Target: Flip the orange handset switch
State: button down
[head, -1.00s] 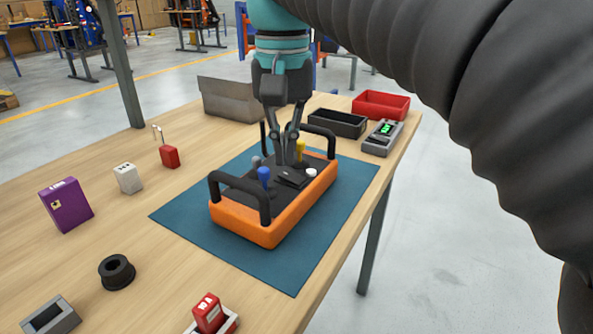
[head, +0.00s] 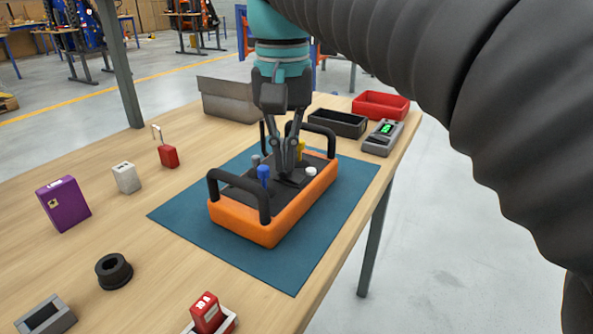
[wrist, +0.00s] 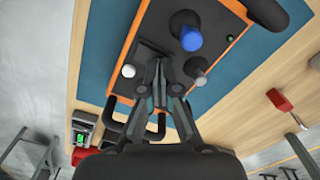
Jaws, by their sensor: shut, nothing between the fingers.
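The orange handset (head: 285,222) lies on a blue mat (head: 190,232), with black loop handles at both ends. Its dark top face carries a blue stick (head: 263,174), a grey knob (head: 256,160), a yellow stick (head: 301,148) and a white button (head: 311,171). My gripper (head: 287,176) is shut and empty, pointing down at the middle of the top face. In the wrist view the fingertips (wrist: 159,68) are at a dark plate (wrist: 150,52) between the white button and the blue stick. The fingers partly hide the switch, and I cannot tell its position or whether they touch it.
A red padlock (head: 168,156), a white block (head: 126,178), a purple box (head: 64,204) and a black ring (head: 114,271) stand on the left. A black tray (head: 338,123), a red tray (head: 381,105) and a meter (head: 383,137) are at the back right.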

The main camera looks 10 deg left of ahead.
jog(key=shift+f+b, duration=0.3)
jog(key=shift+f, duration=0.25)
dwell(0.4)
notch_tip(320, 180, up, 5)
jog(key=p, duration=0.5)
jog(key=shift+r, duration=1.05)
